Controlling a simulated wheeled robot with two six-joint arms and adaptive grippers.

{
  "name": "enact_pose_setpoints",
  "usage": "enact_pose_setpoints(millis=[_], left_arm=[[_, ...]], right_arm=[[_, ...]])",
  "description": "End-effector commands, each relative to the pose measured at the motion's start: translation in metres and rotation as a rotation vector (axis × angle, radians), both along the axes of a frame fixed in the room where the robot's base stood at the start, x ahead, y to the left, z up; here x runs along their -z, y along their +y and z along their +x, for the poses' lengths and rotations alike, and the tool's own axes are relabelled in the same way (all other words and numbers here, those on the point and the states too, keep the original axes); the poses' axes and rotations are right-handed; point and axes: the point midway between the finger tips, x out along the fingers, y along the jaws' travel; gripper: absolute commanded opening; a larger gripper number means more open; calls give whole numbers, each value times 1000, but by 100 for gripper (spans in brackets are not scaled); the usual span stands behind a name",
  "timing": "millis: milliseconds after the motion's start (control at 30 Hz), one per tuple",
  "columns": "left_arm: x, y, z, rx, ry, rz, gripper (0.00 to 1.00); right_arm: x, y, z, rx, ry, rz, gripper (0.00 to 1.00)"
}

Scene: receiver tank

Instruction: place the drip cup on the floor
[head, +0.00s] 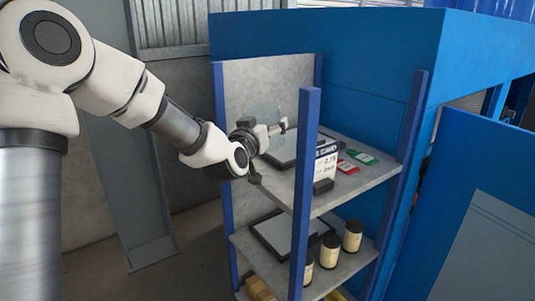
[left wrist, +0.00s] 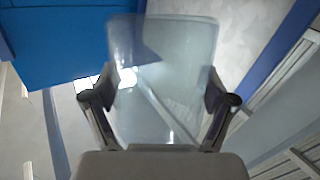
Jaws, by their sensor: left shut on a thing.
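The drip cup is a clear, see-through cup (left wrist: 163,60) between the two fingers of my left gripper (left wrist: 158,105) in the left wrist view. My left gripper is shut on it, with one dark finger pad against each side. In the head view, the cup is a faint clear shape (head: 262,112) by my left gripper (head: 272,130), at the upper shelf of a blue-posted rack. Whether the cup touches the shelf cannot be told. My right gripper is in neither view.
The upper shelf (head: 375,176) holds a dark-edged tray (head: 284,163), a display sign (head: 325,165), and red and green cards. A blue front post (head: 303,200) stands nearby. Bare floor (head: 200,240) shows left of the rack.

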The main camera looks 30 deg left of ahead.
Motion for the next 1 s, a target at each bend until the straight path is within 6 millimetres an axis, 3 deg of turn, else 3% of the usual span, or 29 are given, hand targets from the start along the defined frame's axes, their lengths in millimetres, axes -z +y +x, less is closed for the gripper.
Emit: enact_pose_setpoints(millis=[333, 600, 633, 667, 1000], left_arm=[[57, 0, 0, 0, 3, 0, 44], [62, 0, 0, 1, -2, 0, 44], [63, 0, 0, 1, -2, 0, 88], [62, 0, 0, 1, -2, 0, 98], [62, 0, 0, 1, -1, 0, 100]], right_arm=[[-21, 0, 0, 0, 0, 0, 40], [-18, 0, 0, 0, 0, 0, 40], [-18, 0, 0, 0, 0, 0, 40], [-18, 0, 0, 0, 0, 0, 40], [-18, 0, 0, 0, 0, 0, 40]])
